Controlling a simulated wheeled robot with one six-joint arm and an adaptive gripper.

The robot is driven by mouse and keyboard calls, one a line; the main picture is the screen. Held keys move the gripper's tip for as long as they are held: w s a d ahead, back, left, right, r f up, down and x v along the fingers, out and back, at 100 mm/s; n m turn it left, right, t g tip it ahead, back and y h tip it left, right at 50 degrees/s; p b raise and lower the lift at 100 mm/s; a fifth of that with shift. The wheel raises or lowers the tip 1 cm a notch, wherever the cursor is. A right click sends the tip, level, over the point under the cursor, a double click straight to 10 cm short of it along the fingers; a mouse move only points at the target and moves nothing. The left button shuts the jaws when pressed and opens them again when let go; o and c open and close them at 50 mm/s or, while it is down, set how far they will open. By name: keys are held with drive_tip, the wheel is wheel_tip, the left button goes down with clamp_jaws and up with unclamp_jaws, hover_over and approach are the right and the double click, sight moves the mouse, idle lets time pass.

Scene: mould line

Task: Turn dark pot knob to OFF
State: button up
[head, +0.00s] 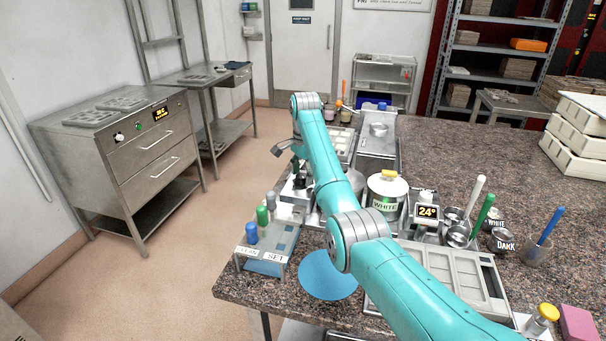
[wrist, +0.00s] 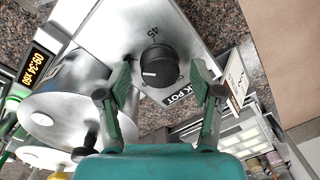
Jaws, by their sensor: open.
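The dark pot knob (wrist: 158,66) is a round black dial with a white pointer line, on a steel panel (wrist: 190,25) with a "45" mark and a label ending in "K POT". The pointer is toward the left in the wrist view, not clearly at any readable mark. My gripper (wrist: 165,82) is open, its two green-padded fingers on either side of the knob in the picture; I cannot tell whether they touch it. In the head view my gripper (head: 284,148) is at the left side of the counter, and the knob is hidden there.
A steel pot lid (wrist: 75,112) lies left of the fingers in the wrist view. A timer display (wrist: 36,67) stands beyond it. In the head view a WHITE pot (head: 386,198), bottles (head: 262,216) and a mould tray (head: 455,275) crowd the granite counter (head: 450,150).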

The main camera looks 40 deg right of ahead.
drive_tip(key=shift+c, duration=0.2)
drive_tip(key=c, duration=1.1)
